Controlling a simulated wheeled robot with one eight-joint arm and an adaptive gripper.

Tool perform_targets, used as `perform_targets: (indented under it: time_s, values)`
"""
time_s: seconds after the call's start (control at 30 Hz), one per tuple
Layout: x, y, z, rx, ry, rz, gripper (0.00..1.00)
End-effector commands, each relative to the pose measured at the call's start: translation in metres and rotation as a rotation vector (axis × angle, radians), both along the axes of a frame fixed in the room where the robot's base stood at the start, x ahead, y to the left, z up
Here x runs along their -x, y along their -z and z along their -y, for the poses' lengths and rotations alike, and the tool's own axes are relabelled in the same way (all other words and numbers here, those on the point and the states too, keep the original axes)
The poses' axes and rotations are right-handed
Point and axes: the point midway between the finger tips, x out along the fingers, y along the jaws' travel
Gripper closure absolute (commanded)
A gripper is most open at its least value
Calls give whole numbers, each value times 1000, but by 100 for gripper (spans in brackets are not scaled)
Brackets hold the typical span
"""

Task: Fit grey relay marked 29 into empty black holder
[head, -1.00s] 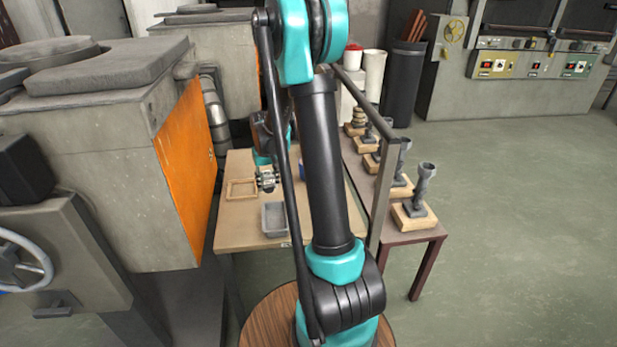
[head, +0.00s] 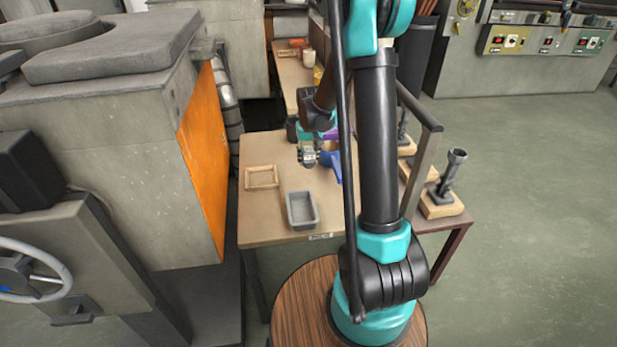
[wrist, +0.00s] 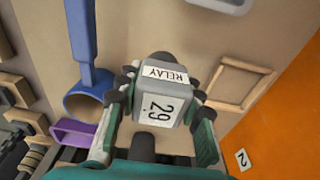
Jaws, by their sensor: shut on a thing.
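The grey relay (wrist: 160,98) shows large in the wrist view, with white labels reading RELAY and 29. My gripper (wrist: 158,112) is shut on it, with a finger on each side. The relay is held over the tan table (wrist: 150,30). In the head view my gripper (head: 308,156) is over the table's back part, right of a wooden frame and beside a blue item. I cannot make out the black holder in either view.
A grey tray (head: 301,209) stands near the table's front, and a shallow wooden frame (head: 261,177) lies to its left. A blue scoop-like item (wrist: 87,75) and a purple piece (wrist: 75,133) are left of the relay. Dark stands on wooden bases (head: 441,203) line the right table.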

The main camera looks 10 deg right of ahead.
Motion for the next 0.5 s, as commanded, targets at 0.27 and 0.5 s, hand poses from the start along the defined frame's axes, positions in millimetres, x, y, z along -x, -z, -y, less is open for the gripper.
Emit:
perform_targets:
  time_s: [0.27, 0.5]
  values:
    - [0, 47, 0, 0, 0, 0, 95]
    - [0, 62, 0, 0, 0, 0, 95]
